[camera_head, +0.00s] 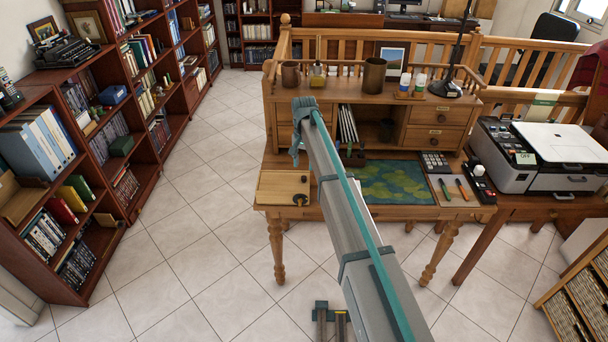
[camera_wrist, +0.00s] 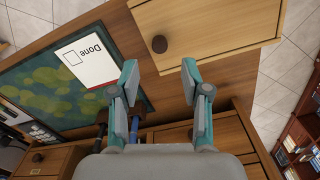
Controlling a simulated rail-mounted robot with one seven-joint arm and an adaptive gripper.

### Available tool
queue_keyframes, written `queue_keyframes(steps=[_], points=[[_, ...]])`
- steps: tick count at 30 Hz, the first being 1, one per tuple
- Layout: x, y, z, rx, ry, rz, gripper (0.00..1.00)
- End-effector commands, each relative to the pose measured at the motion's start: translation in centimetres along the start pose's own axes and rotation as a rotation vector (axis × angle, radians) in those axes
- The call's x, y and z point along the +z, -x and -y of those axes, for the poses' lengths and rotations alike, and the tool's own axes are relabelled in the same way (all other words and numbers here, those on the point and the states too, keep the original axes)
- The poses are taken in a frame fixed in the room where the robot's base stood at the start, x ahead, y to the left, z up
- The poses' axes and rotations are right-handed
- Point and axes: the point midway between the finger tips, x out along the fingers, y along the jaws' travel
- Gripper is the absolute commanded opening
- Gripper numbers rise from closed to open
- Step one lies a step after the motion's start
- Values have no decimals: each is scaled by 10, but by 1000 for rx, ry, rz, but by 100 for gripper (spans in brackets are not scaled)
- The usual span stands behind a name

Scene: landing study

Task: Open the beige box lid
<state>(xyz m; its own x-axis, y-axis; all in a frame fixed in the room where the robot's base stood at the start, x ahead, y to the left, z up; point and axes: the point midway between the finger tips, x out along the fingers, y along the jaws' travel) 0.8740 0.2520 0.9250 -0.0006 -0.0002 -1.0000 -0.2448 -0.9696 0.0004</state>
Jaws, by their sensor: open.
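The beige box (camera_head: 281,186) sits on the left front of the wooden desk, its light wooden lid down, with a dark round knob (camera_head: 300,199) near its front right corner. In the wrist view the box lid (camera_wrist: 215,22) fills the upper right and its knob (camera_wrist: 159,44) lies just beyond the fingertips. My gripper (camera_wrist: 160,76) is open and empty, with its teal and grey fingers apart. The knob is not between the fingers. In the head view my arm's far end is over the desk; its fingers are hard to make out there.
A green patterned mat (camera_head: 388,182) lies right of the box; a card reading "Done" (camera_wrist: 86,58) lies on it. Dark holders with a blue item stand near the left finger. The desk's drawer unit (camera_head: 437,138) rises behind. A printer (camera_head: 540,155) stands at right.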

Motion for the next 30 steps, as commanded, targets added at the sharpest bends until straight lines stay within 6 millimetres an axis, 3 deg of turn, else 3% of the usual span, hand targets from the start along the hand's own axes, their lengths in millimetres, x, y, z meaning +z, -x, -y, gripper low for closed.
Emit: queue_keyframes(steps=[6,12,24,30], points=[[0,-36,-1,1,0,2,47],[0,-58,0,0,1,1,47],[0,-67,0,0,1,-1,47],[0,-67,0,0,1,-1,15]])
